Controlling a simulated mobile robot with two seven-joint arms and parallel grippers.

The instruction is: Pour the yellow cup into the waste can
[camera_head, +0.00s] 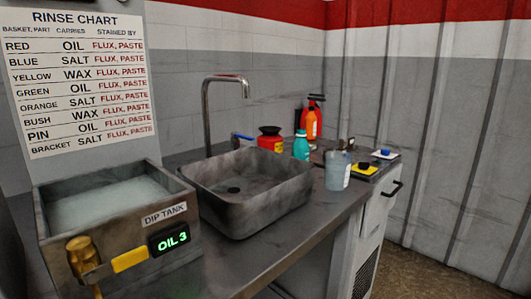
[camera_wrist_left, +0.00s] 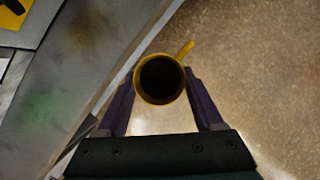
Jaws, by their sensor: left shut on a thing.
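In the left wrist view, the yellow cup (camera_wrist_left: 161,82) is seen from above with its handle toward the upper right. Its inside is dark; I cannot tell liquid from shadow. My left gripper (camera_wrist_left: 160,76) is shut on the cup, with one purple finger on each side. The cup is over the brown speckled floor, beside a steel edge. Neither the cup nor my left gripper shows in the head view. My right gripper is in neither view. I cannot make out a waste can in either view.
The head view shows a dip tank (camera_head: 112,205) reading OIL 3, a sink (camera_head: 250,190) with a tall faucet (camera_head: 207,110), and a bluish labelled container (camera_head: 338,171) on the counter. Several bottles stand behind the sink. Open floor (camera_head: 440,260) lies at the right.

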